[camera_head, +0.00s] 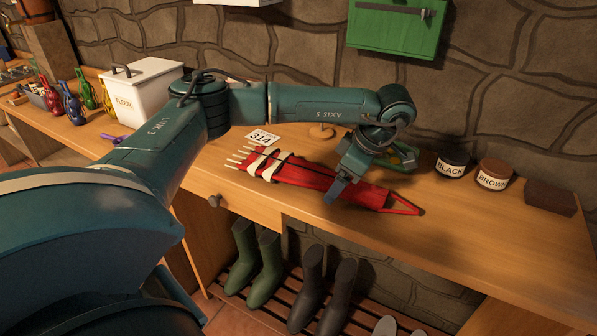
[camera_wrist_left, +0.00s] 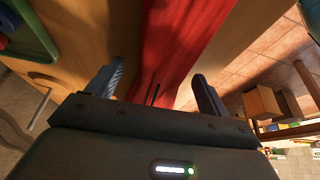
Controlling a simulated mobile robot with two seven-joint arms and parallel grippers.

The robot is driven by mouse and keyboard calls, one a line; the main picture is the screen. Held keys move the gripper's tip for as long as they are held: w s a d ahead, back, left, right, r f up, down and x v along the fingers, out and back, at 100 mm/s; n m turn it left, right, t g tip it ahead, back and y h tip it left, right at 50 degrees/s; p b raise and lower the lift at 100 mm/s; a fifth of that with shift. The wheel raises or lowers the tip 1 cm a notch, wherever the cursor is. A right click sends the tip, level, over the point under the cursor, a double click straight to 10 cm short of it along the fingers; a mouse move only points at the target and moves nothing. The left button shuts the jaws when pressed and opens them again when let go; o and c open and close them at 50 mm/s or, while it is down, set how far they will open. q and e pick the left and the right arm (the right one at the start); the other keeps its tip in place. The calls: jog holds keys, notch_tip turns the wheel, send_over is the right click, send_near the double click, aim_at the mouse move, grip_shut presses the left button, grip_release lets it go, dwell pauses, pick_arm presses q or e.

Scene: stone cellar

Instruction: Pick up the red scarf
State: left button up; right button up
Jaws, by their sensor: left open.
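The red scarf (camera_head: 315,175) lies lengthwise along the wooden counter, with cream bands and pale fringe at its left end and a narrow, pointed right end. My left gripper (camera_head: 343,190) is over its right half, fingers pointing down. In the left wrist view the scarf (camera_wrist_left: 180,45) runs between the two spread fingers of the left gripper (camera_wrist_left: 158,88), which is open. I cannot tell whether the fingers touch the cloth. The wrist and fingers hide part of the scarf in the head view. My right gripper is not in view.
A 314 card (camera_head: 262,138) lies behind the fringe. A green tray (camera_head: 408,157) is close behind my gripper. Black (camera_head: 452,165) and brown (camera_head: 494,174) jars and a dark block (camera_head: 549,198) stand to the right. A flour box (camera_head: 140,88) stands left. Boots (camera_head: 310,285) are below the counter.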

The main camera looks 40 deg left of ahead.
pick_arm(q)
jog(key=shift+a+f, duration=0.1)
jog(key=shift+f, duration=0.2)
jog(key=shift+c, duration=0.2)
jog(key=c, duration=1.1)
jog(key=shift+r, duration=0.1)
notch_tip(320, 180, up, 10)
